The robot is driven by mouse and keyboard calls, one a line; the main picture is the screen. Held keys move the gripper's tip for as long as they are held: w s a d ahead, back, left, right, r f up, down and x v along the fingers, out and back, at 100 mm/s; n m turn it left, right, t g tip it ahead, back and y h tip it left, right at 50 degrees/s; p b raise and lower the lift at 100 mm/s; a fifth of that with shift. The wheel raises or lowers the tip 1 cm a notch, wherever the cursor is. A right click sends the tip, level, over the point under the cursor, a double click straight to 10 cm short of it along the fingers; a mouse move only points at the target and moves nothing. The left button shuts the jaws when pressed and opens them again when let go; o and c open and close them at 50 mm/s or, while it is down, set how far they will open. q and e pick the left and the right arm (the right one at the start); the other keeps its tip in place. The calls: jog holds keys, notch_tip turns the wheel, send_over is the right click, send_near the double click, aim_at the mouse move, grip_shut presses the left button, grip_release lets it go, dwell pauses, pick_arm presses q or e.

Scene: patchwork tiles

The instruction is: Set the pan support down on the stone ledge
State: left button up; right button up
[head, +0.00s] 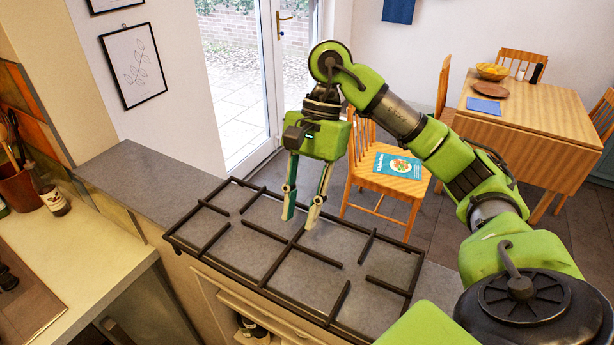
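The pan support (278,236), a black rectangular grate with several inward bars, lies flat along the grey stone ledge (138,184). Its near long side runs along the ledge's front edge and seems to overhang it slightly. My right gripper (300,220) points down over the middle of the grate. Its two fingers are spread with a clear gap and nothing between them. The fingertips end close above the bars; I cannot tell whether they touch. My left gripper is not in view.
A wooden chair (385,185) with a blue book (398,165) stands behind the ledge. A wooden table (530,125) is at the back right. A bottle (54,200) and a utensil pot (20,190) stand on the left counter. The ledge's left end is clear.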

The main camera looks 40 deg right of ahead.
jog(key=v, duration=0.8)
dwell(0.6)
